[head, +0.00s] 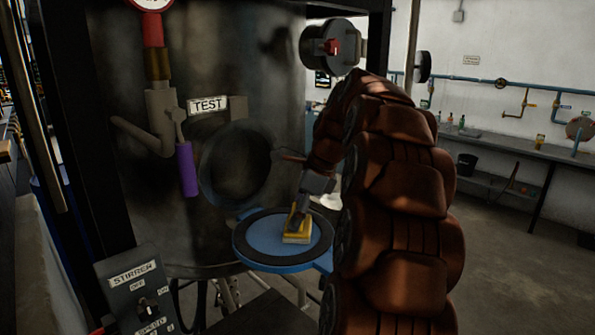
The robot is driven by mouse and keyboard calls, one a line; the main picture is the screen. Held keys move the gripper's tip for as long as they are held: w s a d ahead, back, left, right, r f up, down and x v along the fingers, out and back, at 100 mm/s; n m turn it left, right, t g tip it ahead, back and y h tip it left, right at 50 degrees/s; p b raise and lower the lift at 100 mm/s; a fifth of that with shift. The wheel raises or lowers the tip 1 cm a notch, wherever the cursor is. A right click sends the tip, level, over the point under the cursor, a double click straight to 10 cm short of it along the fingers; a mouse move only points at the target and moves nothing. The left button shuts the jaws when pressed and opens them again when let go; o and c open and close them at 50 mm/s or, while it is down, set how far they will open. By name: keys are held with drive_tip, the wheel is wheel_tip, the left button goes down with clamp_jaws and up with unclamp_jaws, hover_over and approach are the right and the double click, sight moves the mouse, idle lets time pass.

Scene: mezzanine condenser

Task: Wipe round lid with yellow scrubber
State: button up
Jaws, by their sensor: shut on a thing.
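The round lid (265,234) is a blue disc with a dark ring near its rim. It lies open, roughly level, below the dark round opening (237,165) of the metal vessel. My gripper (300,211) is shut on the yellow scrubber (297,236). The scrubber has a pale lower edge and is at the right part of the lid's face, apparently touching it. The fingertips are small and dark in this view, and part of the scrubber's top is hidden by them. My brown-covered arm comes in from the right and covers what lies behind it.
A purple-handled valve (187,168) and a TEST sign (208,105) are on the vessel left of the opening. A STIRRER control box (138,292) stands at the front left. A dark frame post rises at left. The floor at right is clear before a wall bench (510,147).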

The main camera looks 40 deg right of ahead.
drive_tip(key=shift+a+p, duration=0.5)
drive_tip(key=shift+a, duration=3.5)
drive_tip(key=shift+a+r, duration=0.15)
drive_tip(key=shift+a, duration=0.1)
wheel_tip(320, 180, up, 8)
drive_tip(key=p, duration=0.2)
drive_tip(key=shift+w+d, duration=0.1)
